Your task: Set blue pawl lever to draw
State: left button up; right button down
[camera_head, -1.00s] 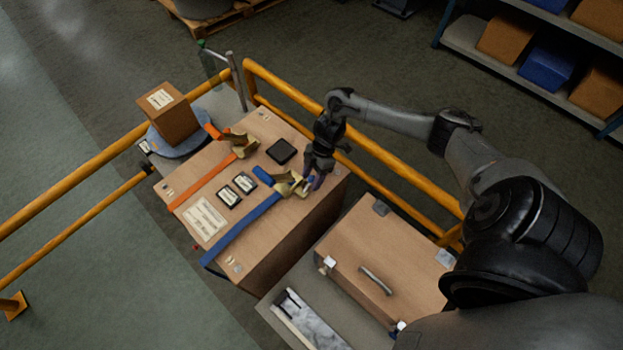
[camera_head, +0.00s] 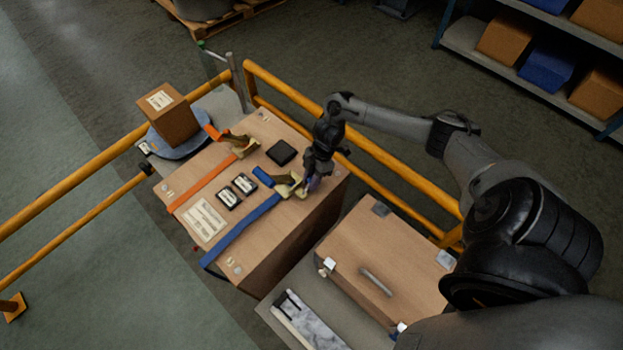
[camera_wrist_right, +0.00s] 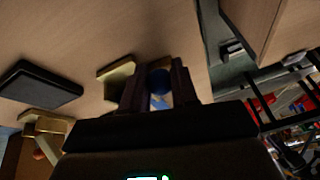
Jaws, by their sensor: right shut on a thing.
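The blue strap (camera_head: 240,231) runs over the near side of the wooden crate (camera_head: 187,188) to a brass ratchet buckle (camera_head: 289,185). A short blue strap end (camera_head: 263,177) sticks out beside the buckle. My right gripper (camera_head: 311,184) is at the buckle's right end. In the right wrist view its fingers (camera_wrist_right: 160,88) are shut around a small blue rounded part (camera_wrist_right: 159,80), which I take for the blue pawl lever. The brass buckle (camera_wrist_right: 117,75) shows left of the fingers there. The lever is mostly hidden by the fingers. My left gripper is not in view.
An orange strap (camera_head: 203,183) with its own brass ratchet (camera_head: 240,146) lies farther back on the crate. A yellow rail (camera_head: 390,185) runs behind the crate. A handled wooden case (camera_head: 385,262) stands at right.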

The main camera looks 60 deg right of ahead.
aim_at(305, 191)
jog(key=shift+a+r+p, duration=0.1)
jog(key=shift+r+p, duration=0.2)
jog(key=shift+p, duration=0.35)
jog(key=h+p, duration=0.1)
jog(key=p, duration=0.2)
jog(key=a+r+h+p, duration=0.1)
jog(key=h+p, duration=0.1)
jog(key=p, duration=0.1)
jog(key=a+g+h+p, duration=0.1)
jog(key=h+p, duration=0.1)
jog(key=p, duration=0.1)
jog(key=shift+w+a+r, duration=0.25)
jog(key=shift+w, duration=0.05)
jog(key=shift+a+h+p, duration=0.2)
jog(key=shift+h+p, duration=0.4)
jog(key=shift+h, duration=0.1)
jog(key=shift+a+f+h+p, duration=0.1)
jog(key=shift+f+h+p, duration=0.05)
jog(key=shift+h+p, duration=0.2)
jog(key=c, duration=0.9)
grip_release()
